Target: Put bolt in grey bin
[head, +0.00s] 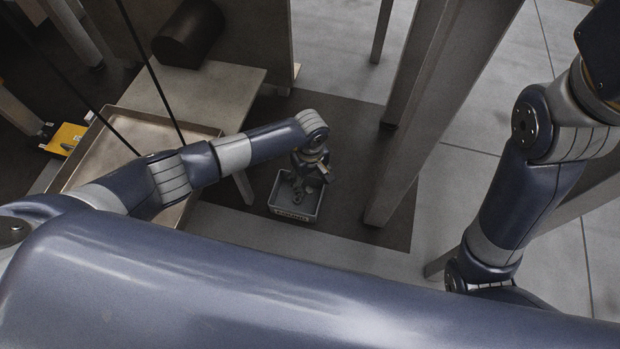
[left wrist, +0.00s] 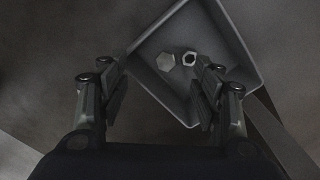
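The grey bin (head: 293,215) sits on the dark floor mat in the head view, below my left gripper (head: 312,178). In the left wrist view the bin (left wrist: 246,50) is open towards the camera. Inside it are a flat light hexagonal piece (left wrist: 165,61), which looks like a bolt head, and a hexagonal piece with a dark centre (left wrist: 189,58). I cannot tell whether either is the bolt named. My left gripper (left wrist: 163,85) has its fingers wide apart with nothing between them. My right gripper is out of view.
A metal tray table (head: 90,165) and a lighter bench (head: 215,88) stand left of the bin. A thick grey post (head: 415,130) rises just right of it. A dark cylinder (head: 190,35) rests at the back. A yellow item (head: 66,139) is at far left.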

